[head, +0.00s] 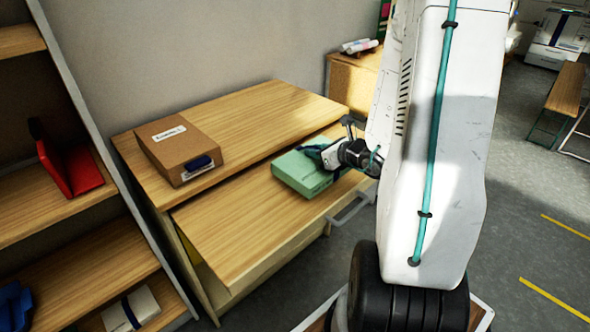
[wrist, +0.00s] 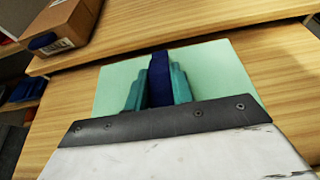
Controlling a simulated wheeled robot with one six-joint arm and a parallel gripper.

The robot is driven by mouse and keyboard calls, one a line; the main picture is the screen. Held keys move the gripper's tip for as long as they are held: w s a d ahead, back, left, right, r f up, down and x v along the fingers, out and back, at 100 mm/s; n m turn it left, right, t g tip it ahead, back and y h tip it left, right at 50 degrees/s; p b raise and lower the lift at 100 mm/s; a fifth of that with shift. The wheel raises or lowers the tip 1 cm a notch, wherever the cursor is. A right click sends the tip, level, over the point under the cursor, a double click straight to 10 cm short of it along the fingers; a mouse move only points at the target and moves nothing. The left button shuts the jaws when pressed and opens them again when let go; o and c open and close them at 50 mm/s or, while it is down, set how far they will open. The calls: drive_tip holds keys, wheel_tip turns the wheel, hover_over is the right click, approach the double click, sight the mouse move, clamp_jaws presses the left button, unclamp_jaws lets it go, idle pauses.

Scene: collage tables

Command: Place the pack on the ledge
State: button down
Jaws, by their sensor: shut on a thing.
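The pack is a flat mint-green box (head: 298,174) with a dark blue grip on top. It is at the right part of a lower wooden ledge (head: 235,230), which juts out in front of a higher wooden top. My gripper (head: 325,152) is shut on the pack's blue grip from above. In the wrist view the teal fingers (wrist: 158,82) close on both sides of the blue grip, with the green pack (wrist: 225,75) spread beneath. I cannot tell whether the pack touches the ledge or hangs just above it.
A brown cardboard box (head: 180,148) with a blue grip stands on the higher top at the left. A metal handle (head: 352,208) sticks out at the ledge's right front. A shelf with a red item (head: 70,165) is at the far left. The ledge's left part is clear.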

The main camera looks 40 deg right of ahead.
drive_tip(key=shift+w+d, duration=0.25)
drive_tip(key=shift+d, duration=0.1)
drive_tip(key=shift+w+d+f, duration=0.65)
drive_tip(key=shift+d+f, duration=0.15)
drive_tip(key=shift+d, duration=1.7)
drive_tip(key=shift+w+d+f, duration=0.7)
drive_tip(key=shift+d+f, duration=0.15)
drive_tip(key=shift+d, duration=1.6)
drive_tip(key=shift+w+d+f, duration=0.65)
drive_tip(key=shift+d+f, duration=0.15)
drive_tip(key=shift+d, duration=1.7)
drive_tip(key=shift+f, duration=0.15)
drive_tip(key=c, duration=1.2)
unclamp_jaws()
